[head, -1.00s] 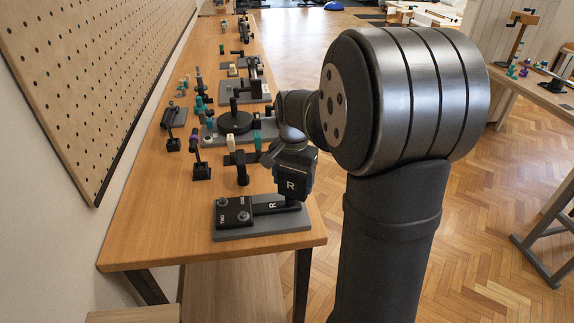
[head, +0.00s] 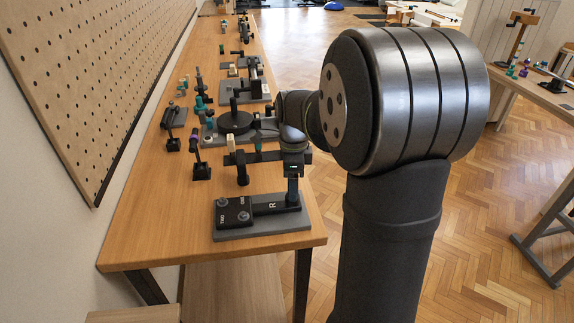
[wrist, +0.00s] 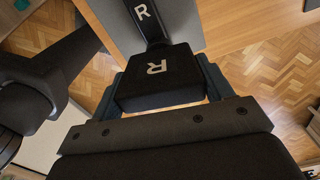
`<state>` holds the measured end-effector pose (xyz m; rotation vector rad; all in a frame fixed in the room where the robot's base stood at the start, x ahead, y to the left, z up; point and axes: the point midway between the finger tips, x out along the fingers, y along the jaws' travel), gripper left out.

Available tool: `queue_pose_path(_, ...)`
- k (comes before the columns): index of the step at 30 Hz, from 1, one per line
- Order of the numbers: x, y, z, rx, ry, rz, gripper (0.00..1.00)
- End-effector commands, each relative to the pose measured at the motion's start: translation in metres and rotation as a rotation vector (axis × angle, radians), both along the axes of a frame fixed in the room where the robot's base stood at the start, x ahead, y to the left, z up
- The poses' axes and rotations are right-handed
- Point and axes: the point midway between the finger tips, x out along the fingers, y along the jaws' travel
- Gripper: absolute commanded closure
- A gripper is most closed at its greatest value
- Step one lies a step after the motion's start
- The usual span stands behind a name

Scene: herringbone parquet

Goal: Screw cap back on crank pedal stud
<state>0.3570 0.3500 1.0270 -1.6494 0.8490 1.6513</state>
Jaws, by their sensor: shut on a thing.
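In the wrist view my gripper (wrist: 160,92) is shut on a black squarish cap (wrist: 157,85) marked with a white R, with one dark blue-grey finger on each side. The black crank arm (wrist: 149,22), also marked R, runs away from behind the cap. In the head view the crank arm (head: 272,208) lies on a grey baseplate (head: 265,229), and my gripper (head: 293,192) points down over its right end. The cap is largely hidden there by the gripper. The stud is hidden, so I cannot tell whether the cap touches it.
A black block (head: 233,211) with two bolts sits on the baseplate's left. A black stand (head: 242,170) and a round black disc (head: 235,122) stand behind. A pegboard (head: 90,75) borders the wooden bench (head: 150,220) on the left. The bench's front-left is clear.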

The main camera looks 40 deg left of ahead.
Motion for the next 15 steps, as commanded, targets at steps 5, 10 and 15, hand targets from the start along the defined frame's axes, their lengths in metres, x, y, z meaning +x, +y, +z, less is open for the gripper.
queue_pose_path(5,0.0006,0.0004,0.0012,0.002,-0.002,-0.167,0.55)
queue_pose_path(10,0.0006,0.0004,0.0013,0.002,-0.002,-0.199,0.55)
queue_pose_path(15,0.0006,0.0004,0.0013,0.002,-0.002,-0.197,0.16)
